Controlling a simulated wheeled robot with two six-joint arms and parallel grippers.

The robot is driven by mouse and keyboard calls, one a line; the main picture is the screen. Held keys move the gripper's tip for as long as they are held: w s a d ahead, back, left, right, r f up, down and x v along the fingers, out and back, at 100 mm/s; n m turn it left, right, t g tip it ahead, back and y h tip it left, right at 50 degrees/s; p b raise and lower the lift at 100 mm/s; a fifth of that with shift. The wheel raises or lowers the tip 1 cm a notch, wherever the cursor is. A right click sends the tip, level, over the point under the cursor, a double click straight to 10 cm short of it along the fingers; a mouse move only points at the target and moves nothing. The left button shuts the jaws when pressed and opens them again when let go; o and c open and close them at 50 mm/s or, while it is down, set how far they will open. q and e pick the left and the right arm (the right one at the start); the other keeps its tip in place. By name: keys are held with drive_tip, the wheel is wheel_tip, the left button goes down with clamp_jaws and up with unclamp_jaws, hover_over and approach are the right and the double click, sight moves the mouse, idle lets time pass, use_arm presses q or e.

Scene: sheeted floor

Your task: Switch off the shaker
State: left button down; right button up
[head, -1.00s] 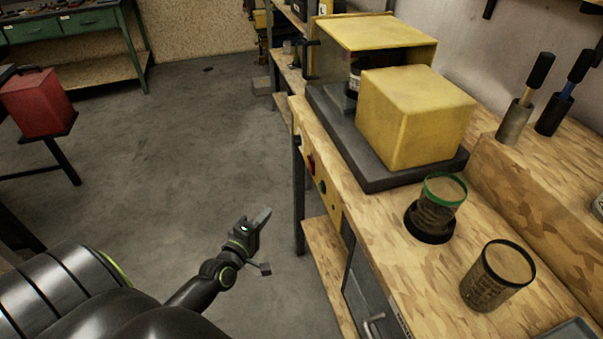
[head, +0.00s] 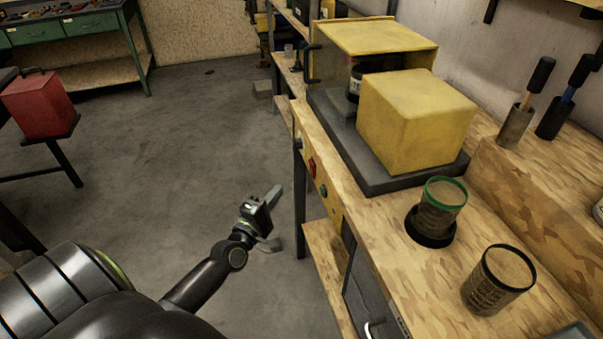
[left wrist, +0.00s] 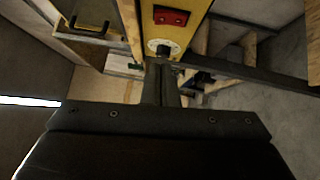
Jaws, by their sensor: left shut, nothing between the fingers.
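The shaker is a yellow machine (head: 415,120) on a dark base on the workbench. My right gripper is out of view.
Two mesh cups, one green-rimmed (head: 440,205) and one black-rimmed (head: 497,280), stand on the bench (head: 400,235). A lower shelf (head: 325,260) is under the panel. A red box (head: 38,103) sits on a stand at left. The grey floor between is clear.

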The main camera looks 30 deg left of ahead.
sight(311, 169)
use_arm(q)
drive_tip(key=w+d+r, duration=0.1)
drive_tip(key=w+d, duration=0.1)
drive_tip(key=w, duration=0.7)
drive_tip(key=shift+w+p, duration=0.25)
drive_tip(key=shift+p, duration=0.1)
drive_tip(key=shift+d, duration=0.1)
drive_tip(key=shift+w+r, duration=0.15)
